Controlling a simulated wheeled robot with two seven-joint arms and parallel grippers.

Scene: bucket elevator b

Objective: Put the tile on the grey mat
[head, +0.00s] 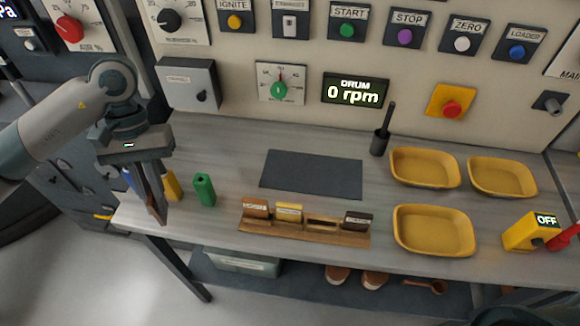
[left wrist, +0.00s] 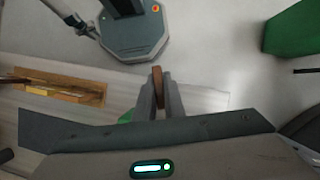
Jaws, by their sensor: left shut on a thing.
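The grey mat (head: 312,174) is a dark flat rectangle, bare, near the back middle of the worktop. My left gripper (head: 158,212) is at the left front of the worktop, pointing down, left of the mat. In the left wrist view my left gripper (left wrist: 158,95) is shut on a thin brown tile (left wrist: 158,74) seen edge-on between the fingertips. In the head view the tile is mostly hidden by the fingers. My right gripper does not show.
A wooden rack (head: 300,232) with several coloured tiles and one empty slot stands in front of the mat.

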